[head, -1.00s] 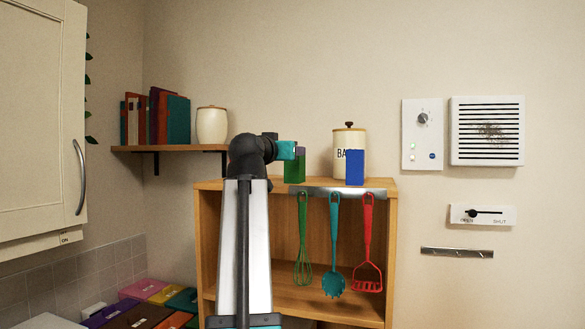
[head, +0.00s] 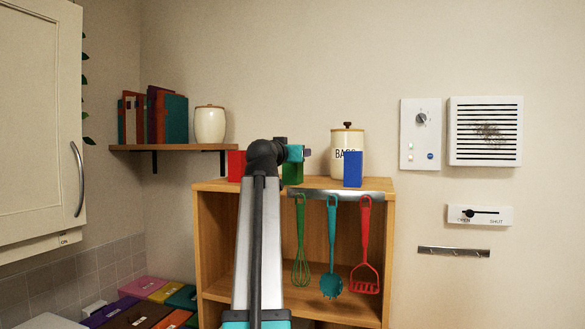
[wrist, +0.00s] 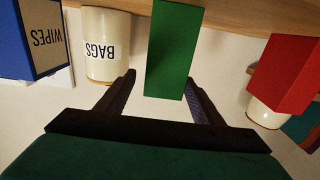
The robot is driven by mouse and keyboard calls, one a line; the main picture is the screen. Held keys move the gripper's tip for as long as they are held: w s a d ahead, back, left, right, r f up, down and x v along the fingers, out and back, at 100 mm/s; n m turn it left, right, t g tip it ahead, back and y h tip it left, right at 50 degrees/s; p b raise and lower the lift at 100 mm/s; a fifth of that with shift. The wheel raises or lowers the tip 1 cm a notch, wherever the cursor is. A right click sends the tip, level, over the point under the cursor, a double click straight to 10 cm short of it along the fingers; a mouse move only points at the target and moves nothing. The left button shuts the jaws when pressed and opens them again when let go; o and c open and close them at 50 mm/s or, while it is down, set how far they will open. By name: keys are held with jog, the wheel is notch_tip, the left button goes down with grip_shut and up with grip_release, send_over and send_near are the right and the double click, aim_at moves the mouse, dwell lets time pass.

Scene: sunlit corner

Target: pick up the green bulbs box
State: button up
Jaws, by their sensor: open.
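The green box (head: 293,173) stands on top of the wooden shelf unit, partly hidden behind my arm in the head view. In the wrist view, which is upside down, the plain green box (wrist: 172,50) lies ahead, between the lines of my two fingers. No label shows on it. My gripper (wrist: 160,84) is open and empty, its dark fingers spread to either side of the near end of the box. I cannot tell whether they reach past its face. In the head view my gripper (head: 300,153) is at the upper part of the box.
A red box (head: 236,166) stands left of the green one, and a blue WIPES box (head: 353,169) stands to the right. A cream BAGS canister (head: 347,140) is behind the blue box. Utensils hang from a rail (head: 335,194) on the unit's front edge.

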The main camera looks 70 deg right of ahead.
jog(key=shift+w+d+r+p, duration=0.1)
jog(key=shift+w+d+p, duration=0.1)
jog(key=shift+d+p, duration=0.85)
jog(key=shift+w+d+p, duration=0.1)
jog(key=shift+d+p, duration=0.45)
jog(key=shift+d, duration=1)
jog(key=shift+f, duration=0.2)
jog(key=c, duration=1.3)
jog(key=shift+o, duration=0.2)
jog(key=shift+r, duration=0.25)
